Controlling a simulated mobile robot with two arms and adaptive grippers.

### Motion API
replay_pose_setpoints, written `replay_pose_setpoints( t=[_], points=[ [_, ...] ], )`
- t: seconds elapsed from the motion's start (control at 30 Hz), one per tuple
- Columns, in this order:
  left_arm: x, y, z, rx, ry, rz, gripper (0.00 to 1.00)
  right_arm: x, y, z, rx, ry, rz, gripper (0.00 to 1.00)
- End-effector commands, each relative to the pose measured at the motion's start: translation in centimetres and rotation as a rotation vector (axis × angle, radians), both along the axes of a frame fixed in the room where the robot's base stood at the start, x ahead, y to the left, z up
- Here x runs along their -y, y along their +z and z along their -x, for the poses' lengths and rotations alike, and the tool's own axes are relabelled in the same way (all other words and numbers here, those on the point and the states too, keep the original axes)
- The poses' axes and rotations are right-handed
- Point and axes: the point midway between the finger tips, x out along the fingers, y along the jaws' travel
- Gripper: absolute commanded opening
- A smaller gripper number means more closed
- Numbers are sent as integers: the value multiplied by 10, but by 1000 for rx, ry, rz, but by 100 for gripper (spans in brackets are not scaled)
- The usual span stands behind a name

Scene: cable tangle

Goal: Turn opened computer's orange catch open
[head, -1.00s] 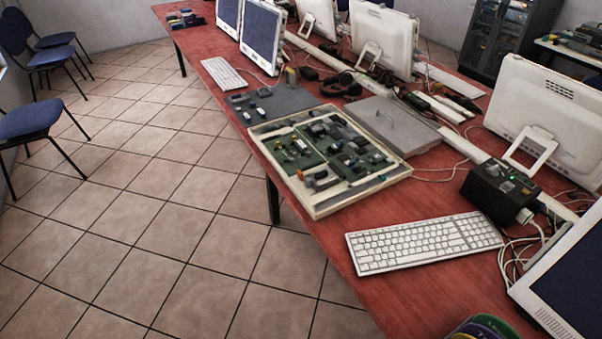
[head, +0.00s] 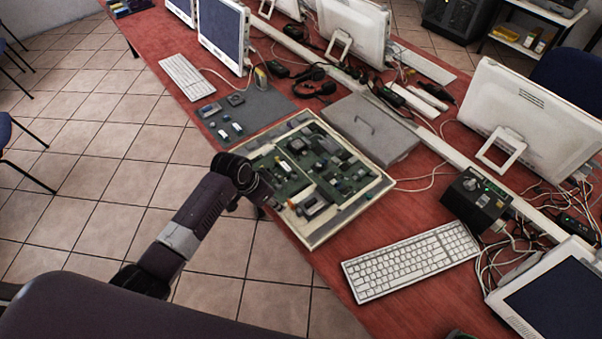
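The opened computer (head: 310,237) lies flat on the red table, a shallow pale case with green circuit boards (head: 322,168) and several small parts inside. I cannot make out an orange catch among the parts; it is too small or hidden. My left arm reaches in from the lower left. Its dark rounded end (head: 237,174) is at the computer's left edge and covers part of the rim in this view. My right gripper is not in view.
A grey cover plate (head: 370,128) with a handle lies behind the computer. A grey mat (head: 246,112) with small parts is at its far left. A white keyboard (head: 410,260), a black box (head: 474,199) and loose cables are to the right. Bare table lies between computer and keyboard.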

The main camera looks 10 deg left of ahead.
Motion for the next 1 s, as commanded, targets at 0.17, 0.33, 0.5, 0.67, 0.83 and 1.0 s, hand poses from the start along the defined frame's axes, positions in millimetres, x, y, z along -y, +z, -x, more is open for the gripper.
replay_pose_setpoints(
  t=[0.17, 0.33, 0.5, 0.67, 0.83, 1.0],
  points=[
    [7, 33, -6, 8, -50, 2, 26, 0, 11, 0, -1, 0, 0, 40],
    [9, 22, -10, 6, -49, 3, 26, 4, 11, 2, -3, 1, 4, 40],
    [14, 2, -17, 7, -46, 2, 26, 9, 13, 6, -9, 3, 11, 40],
    [19, -17, -23, 8, -46, 2, 26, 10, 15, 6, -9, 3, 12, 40],
    [22, -31, -27, 9, -46, 2, 26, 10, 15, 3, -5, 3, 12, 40],
    [23, -37, -30, 10, -47, 1, 26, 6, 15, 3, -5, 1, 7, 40]
  ],
)
